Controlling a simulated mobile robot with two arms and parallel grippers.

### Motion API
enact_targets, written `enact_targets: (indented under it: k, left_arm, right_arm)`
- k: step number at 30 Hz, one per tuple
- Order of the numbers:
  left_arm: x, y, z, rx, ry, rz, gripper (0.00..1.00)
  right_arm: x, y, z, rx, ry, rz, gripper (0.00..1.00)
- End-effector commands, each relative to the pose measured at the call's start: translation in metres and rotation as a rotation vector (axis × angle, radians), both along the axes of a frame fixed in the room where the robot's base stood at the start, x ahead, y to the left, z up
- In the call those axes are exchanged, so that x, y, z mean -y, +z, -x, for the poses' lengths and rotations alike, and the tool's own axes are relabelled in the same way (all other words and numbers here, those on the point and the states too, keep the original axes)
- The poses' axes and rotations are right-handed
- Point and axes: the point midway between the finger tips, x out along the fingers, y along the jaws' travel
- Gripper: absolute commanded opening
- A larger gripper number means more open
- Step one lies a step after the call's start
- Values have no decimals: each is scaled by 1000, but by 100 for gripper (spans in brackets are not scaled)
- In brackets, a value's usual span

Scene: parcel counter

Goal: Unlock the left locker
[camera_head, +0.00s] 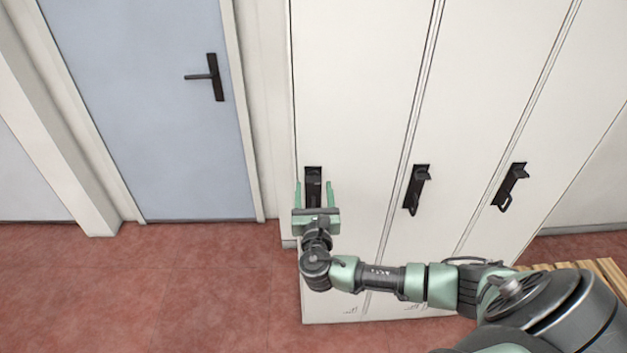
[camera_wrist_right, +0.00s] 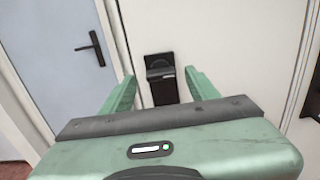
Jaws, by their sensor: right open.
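The left locker (camera_head: 350,80) is a tall off-white door in the head view. Its black latch (camera_head: 313,175) is on the door's left side, and its lower part is hidden behind my gripper. My left gripper is not in view.
Two more lockers to the right have black latches, the middle one (camera_head: 416,188) and the right one (camera_head: 510,187). A blue door (camera_head: 150,110) with a black handle (camera_head: 213,77) is at the left. A slatted wooden bench (camera_head: 607,270) is at the lower right. Red floor (camera_head: 150,290) is clear at the left.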

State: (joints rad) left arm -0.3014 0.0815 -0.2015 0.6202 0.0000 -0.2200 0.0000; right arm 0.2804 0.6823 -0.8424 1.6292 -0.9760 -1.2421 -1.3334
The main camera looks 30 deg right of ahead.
Motion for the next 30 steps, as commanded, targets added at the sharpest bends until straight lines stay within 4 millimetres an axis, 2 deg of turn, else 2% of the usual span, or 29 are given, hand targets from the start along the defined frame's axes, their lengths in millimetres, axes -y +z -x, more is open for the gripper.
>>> enact_targets:
  k: [6, 15, 16, 22, 30]
  left_arm:
    - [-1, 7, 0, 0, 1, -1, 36]
    - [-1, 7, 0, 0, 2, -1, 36]
    - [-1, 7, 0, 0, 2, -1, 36]
    - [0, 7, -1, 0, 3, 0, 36]
    - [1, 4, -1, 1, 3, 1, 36]
  right_arm:
    - [13, 0, -20, 0, -1, -1, 60]
    - [14, -1, -23, -1, 0, -4, 60]
    - [14, -1, -23, -1, 0, -4, 57]
    - [14, -1, -23, -1, 0, -4, 1]
    - [14, -2, -23, 10, 0, -22, 0]
